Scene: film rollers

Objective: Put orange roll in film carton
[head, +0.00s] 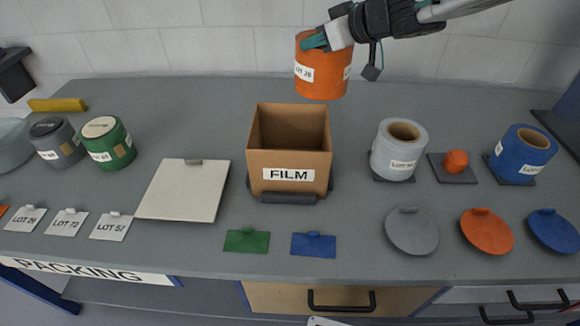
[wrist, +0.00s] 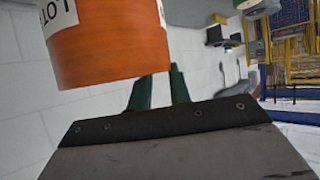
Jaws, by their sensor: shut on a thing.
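The orange roll (head: 320,75), labelled LOT 26, is held in the air above and slightly behind the film carton. My gripper (head: 318,40) is shut on its upper part. In the wrist view the orange roll (wrist: 108,45) fills the upper left, beside the green fingers of my gripper (wrist: 158,92). The film carton (head: 290,158) is an open brown box with a FILM label, upright on the table. The part of its inside that shows looks empty. The roll is apart from the carton.
A grey-white roll (head: 399,150) and a blue roll (head: 522,155) stand right of the carton, with a small orange knob (head: 456,161) between them. Green (head: 108,143) and dark grey (head: 57,143) rolls stand at left. A cream board (head: 184,190) lies beside the carton.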

